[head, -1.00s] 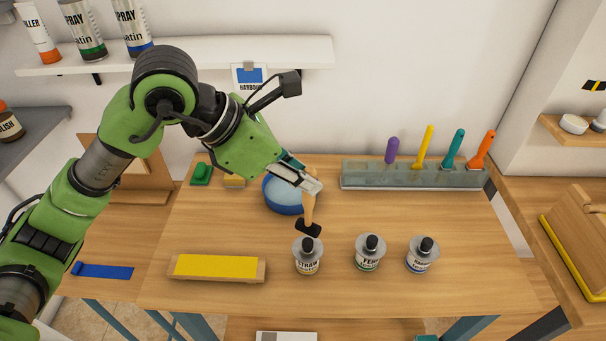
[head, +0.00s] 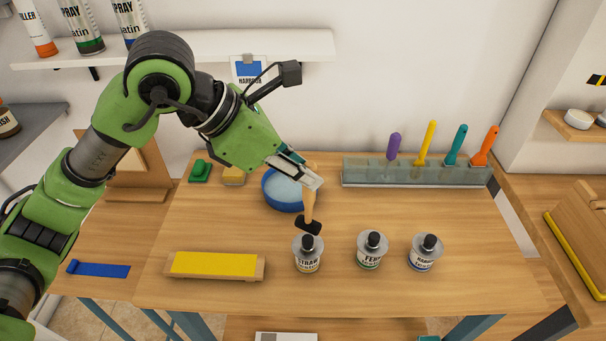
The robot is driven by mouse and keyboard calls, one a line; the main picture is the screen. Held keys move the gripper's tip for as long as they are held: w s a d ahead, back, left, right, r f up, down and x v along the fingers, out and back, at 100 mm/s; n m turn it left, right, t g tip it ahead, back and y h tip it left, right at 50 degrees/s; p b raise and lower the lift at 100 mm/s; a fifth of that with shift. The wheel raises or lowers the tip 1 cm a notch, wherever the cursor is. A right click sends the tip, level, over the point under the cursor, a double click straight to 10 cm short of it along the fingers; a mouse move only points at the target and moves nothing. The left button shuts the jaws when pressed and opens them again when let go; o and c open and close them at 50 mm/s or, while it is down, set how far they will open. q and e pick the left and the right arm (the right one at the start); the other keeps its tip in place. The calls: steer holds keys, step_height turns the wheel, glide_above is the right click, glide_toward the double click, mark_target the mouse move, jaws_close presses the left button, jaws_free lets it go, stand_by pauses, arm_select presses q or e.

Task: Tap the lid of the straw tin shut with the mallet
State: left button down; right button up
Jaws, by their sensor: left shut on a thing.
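The straw tin (head: 307,261) stands upright on the workbench, the leftmost of three small tins in a row. Its grey lid has a black knob (head: 308,242) on top. My left gripper (head: 312,183) is shut on the wooden handle of the mallet (head: 309,205). The mallet hangs with its black head (head: 308,225) low, just behind and above the knob in the picture. I cannot tell whether head and knob touch, or whether the lid is fully seated. My right gripper is not in view.
The fern tin (head: 371,257) and a blue-labelled tin (head: 425,259) stand to the right. A rack (head: 365,175) of coloured-handled tools stands at the back.

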arm_select(q)
steer(key=shift+r, duration=0.6)
steer(key=shift+f, duration=0.1)
steer(key=shift+f+b, duration=0.3)
steer(key=shift+b, duration=0.6)
